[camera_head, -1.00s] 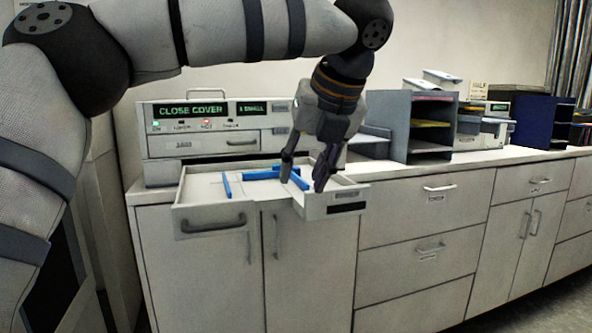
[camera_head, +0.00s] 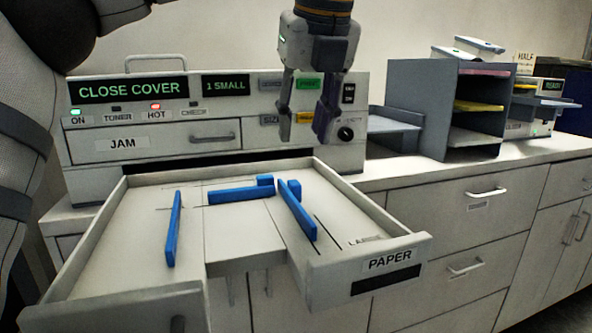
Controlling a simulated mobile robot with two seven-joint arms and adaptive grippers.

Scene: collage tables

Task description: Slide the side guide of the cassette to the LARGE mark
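The open paper cassette (camera_head: 235,264) extends from the printer, with a white tray floor. A blue side guide (camera_head: 296,210) lies on its right part, to the left of the dark line (camera_head: 334,231) by the LARGE lettering (camera_head: 366,241). A second blue guide (camera_head: 174,229) stands on the left, and a blue end guide (camera_head: 240,194) lies across the back.
The printer panel (camera_head: 128,89) reads CLOSE COVER and 1 SMALL, with the HOT light lit red. The cassette's raised right wall and PAPER front (camera_head: 391,262) border the guide area. A grey shelf unit (camera_head: 432,100) stands to the right on the counter.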

